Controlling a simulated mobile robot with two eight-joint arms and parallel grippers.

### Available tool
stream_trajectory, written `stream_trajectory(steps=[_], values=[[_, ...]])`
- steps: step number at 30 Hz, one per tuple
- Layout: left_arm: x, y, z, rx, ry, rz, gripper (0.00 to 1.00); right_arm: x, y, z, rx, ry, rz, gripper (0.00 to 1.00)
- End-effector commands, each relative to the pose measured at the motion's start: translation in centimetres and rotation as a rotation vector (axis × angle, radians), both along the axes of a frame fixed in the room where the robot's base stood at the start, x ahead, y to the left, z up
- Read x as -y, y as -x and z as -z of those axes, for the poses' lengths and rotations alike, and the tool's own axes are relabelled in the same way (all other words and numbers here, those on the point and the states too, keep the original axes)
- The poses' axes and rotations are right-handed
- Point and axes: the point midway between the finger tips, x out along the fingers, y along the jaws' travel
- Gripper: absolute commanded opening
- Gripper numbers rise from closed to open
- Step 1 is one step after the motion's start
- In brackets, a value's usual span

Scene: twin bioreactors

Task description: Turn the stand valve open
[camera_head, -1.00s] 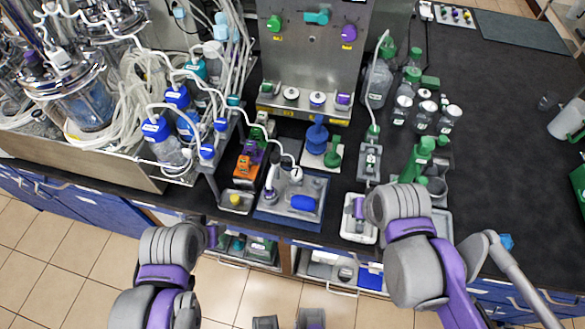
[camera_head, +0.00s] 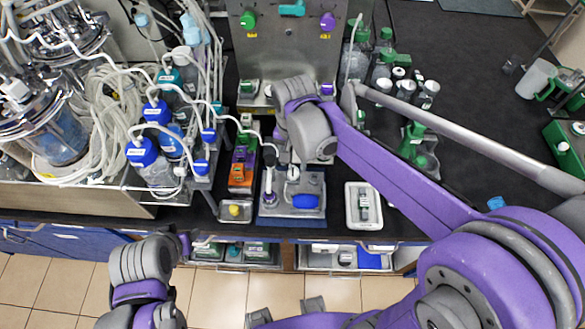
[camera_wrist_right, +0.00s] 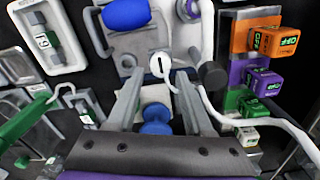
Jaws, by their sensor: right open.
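The grey stand (camera_head: 275,211) with a blue oval part (camera_head: 305,201) sits near the bench's front edge in the head view. A white round knob with a black mark (camera_wrist_right: 160,66) shows on it in the right wrist view; I take it as the stand valve. A black knob (camera_wrist_right: 212,75) and a white tube lie beside it. My right gripper (camera_wrist_right: 159,84) is open. Its two fingers point toward the white knob, one on each side in the picture; I cannot tell whether they touch. In the head view my right wrist hides part of the stand's far side.
Orange, purple and green blocks (camera_wrist_right: 264,40) stand close to the right in the wrist view. A blue object (camera_wrist_right: 155,120) lies beneath the fingers. A white tray (camera_head: 352,220) is right of the stand. Bottles and loose tubing crowd the left. The far right bench has free room.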

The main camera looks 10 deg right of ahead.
Motion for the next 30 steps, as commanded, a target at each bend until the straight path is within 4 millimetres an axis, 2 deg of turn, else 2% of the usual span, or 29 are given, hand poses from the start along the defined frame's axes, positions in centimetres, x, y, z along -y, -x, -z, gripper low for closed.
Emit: stream_trajectory(steps=[3, 9, 19, 20, 28, 30], values=[[0.0, 0.1, 0.3, -0.002, 0.000, 0.000, 0.50, 0.0, 0.0, 2.2, 0.000, 0.000, 0.000, 0.51], [0.0, 0.2, 0.5, -0.004, 0.000, 0.000, 0.50, 0.0, 0.0, 4.3, 0.001, 0.001, 0.000, 0.51], [0.0, 0.2, 0.5, -0.004, 0.000, 0.000, 0.50, 0.0, 0.0, 4.6, 0.001, 0.000, -0.001, 0.51], [0.0, 0.2, 0.5, -0.004, 0.000, 0.000, 0.50, 0.0, 0.0, 4.6, 0.001, 0.000, -0.001, 0.49], [0.0, 0.2, 0.5, -0.004, 0.000, 0.000, 0.50, 0.0, 0.0, 4.6, 0.001, 0.000, -0.001, 0.01], [0.0, 0.2, 0.5, -0.004, 0.000, 0.000, 0.50, 0.0, 0.0, 4.6, 0.001, 0.000, -0.001, 0.00]])
